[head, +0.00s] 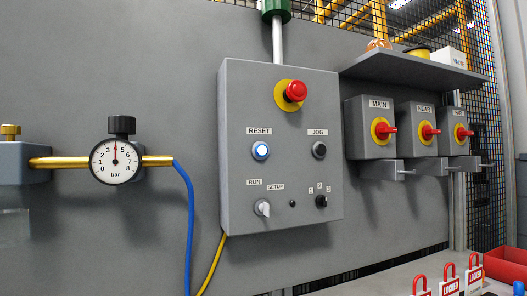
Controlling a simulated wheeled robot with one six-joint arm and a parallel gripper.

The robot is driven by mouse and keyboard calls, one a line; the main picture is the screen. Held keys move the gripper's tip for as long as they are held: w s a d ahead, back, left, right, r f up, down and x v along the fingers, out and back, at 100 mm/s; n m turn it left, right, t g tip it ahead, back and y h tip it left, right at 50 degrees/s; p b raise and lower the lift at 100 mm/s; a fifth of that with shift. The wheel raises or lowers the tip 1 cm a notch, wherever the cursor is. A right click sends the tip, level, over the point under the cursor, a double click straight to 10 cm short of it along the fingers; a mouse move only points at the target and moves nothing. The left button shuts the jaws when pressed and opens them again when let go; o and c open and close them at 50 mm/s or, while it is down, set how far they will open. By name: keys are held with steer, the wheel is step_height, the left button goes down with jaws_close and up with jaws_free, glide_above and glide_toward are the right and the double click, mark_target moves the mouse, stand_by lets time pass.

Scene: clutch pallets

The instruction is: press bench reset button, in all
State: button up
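The reset button (260,150) is a round button, lit blue-white, under a "RESET" label on a grey control box (234,203) mounted on a grey panel. On the same box are a red emergency stop (295,91) on a yellow collar, a black "JOG" button (319,149), a "RUN / SETUP" selector knob (262,208) and a black 1-2-3 selector (321,201). My gripper does not show in this view, so nothing of it is seen near the button.
A pressure gauge (116,161) on a brass pipe, with a blue hose (189,220), is at left. Several grey switch boxes with red handles, one marked "MAIN" (368,143), sit at right under a shelf (410,70). Red padlocks (449,285) and a red bin (505,268) are lower right.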

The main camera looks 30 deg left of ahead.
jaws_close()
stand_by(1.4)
